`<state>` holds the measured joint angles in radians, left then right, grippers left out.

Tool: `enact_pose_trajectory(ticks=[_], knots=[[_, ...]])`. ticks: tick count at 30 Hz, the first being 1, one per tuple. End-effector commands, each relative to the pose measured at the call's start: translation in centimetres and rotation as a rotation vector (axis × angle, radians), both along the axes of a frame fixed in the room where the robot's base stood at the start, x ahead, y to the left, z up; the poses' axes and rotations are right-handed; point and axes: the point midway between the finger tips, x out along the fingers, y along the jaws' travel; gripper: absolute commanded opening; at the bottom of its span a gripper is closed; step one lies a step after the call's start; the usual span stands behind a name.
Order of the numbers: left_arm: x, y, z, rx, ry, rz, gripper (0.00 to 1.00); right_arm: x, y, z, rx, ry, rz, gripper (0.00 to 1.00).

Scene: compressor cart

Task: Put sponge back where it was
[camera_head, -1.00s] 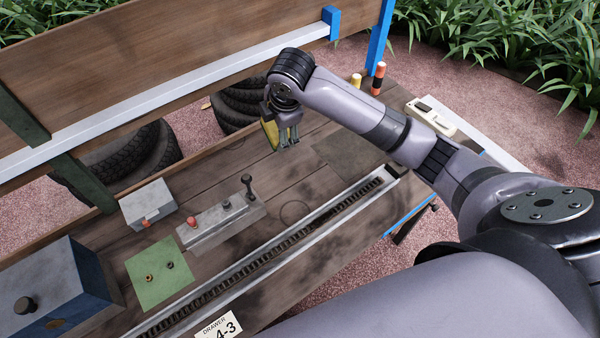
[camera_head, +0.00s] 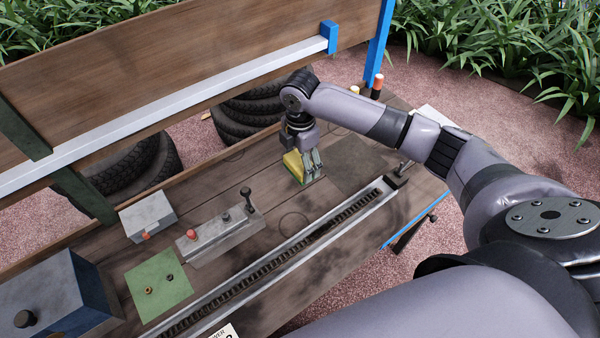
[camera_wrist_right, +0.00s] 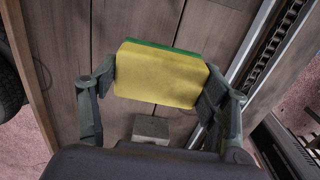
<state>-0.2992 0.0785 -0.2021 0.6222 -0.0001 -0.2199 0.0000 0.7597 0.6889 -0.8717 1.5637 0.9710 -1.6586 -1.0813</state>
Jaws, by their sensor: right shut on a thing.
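The sponge (camera_head: 293,164) is yellow with a green side. My right gripper (camera_head: 306,163) is shut on it, pointing down at the wooden bench top (camera_head: 255,182) in the head view. In the right wrist view the sponge (camera_wrist_right: 160,75) sits between the two fingers of my right gripper (camera_wrist_right: 158,88), yellow face toward the camera and green along its far edge. I cannot tell whether the sponge touches the bench. My left gripper is not in view.
A toothed rail (camera_head: 300,245) runs along the bench's front. Left of the sponge are a grey block with knobs (camera_head: 220,232), a grey box (camera_head: 147,213), a green mat (camera_head: 160,282) and a blue-grey box (camera_head: 55,298). A dark patch (camera_head: 355,162) lies to the right.

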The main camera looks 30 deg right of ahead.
Motion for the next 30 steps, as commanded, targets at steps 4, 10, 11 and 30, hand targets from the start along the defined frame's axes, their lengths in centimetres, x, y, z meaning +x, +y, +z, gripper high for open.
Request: enact_pose_trajectory(ticks=[4, 10, 11, 30], knots=[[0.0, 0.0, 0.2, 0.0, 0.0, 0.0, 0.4, 0.0, 0.1, -1.7, 0.002, -0.001, -0.001, 0.48], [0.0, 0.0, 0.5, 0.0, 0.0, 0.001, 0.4, -0.1, 0.1, -4.1, 0.001, 0.002, 0.0, 0.48], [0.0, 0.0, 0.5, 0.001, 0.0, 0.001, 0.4, -0.1, 0.1, -4.6, 0.001, 0.002, -0.001, 0.48], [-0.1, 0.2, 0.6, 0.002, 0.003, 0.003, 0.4, 0.0, 0.0, -6.3, 0.001, -0.002, 0.0, 0.87]])
